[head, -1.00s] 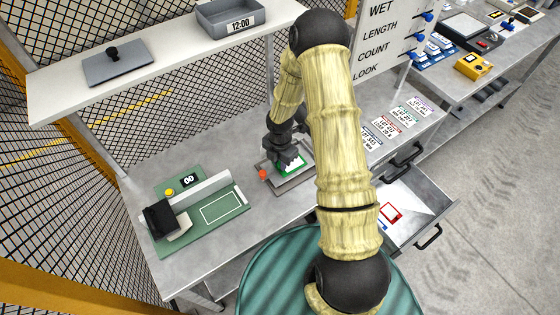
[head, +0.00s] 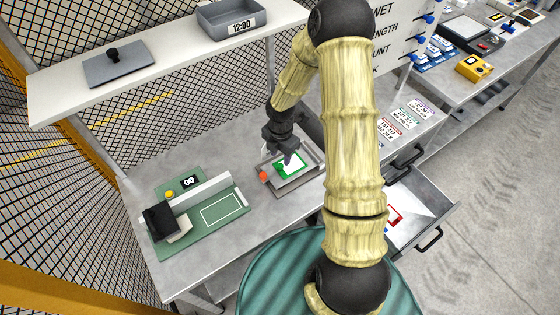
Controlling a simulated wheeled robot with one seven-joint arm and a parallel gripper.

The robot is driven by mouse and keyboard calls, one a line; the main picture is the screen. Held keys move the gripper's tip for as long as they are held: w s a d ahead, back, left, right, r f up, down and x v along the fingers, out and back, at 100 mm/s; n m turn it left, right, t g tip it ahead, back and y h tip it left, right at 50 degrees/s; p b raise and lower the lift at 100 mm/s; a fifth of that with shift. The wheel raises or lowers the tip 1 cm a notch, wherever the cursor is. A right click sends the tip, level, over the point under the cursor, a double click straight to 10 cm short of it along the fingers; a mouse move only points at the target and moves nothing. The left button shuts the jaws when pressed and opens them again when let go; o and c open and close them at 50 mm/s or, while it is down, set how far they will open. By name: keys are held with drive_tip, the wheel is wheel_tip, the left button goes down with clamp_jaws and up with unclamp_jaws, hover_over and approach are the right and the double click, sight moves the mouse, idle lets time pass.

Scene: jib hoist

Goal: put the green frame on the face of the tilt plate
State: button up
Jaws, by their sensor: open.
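The green frame (head: 281,170) lies on the grey tilt plate (head: 288,185), around a white area. My gripper (head: 287,157) is open, just above the far side of the frame. The small gap between fingers and frame is hard to judge. An orange-red knob (head: 263,176) is at the plate's left side.
A green fixture (head: 205,230) with a black-and-white clamp stands to the left on the bench. Lot cards (head: 390,127) lie to the right. An open drawer (head: 425,195) holds a red frame (head: 395,215). A shelf (head: 180,55) hangs above the bench.

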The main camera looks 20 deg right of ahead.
wheel_tip(320, 180, up, 7)
drive_tip(key=shift+f, duration=0.2)
idle(0.3)
drive_tip(key=s+r+m+t, duration=0.2)
drive_tip(key=s+r+m, duration=1.1)
drive_tip(key=m, duration=1.1)
drive_tip(key=shift+s+m+t, duration=0.3)
drive_tip(key=shift+s, duration=0.4)
drive_tip(key=shift+c, duration=0.4)
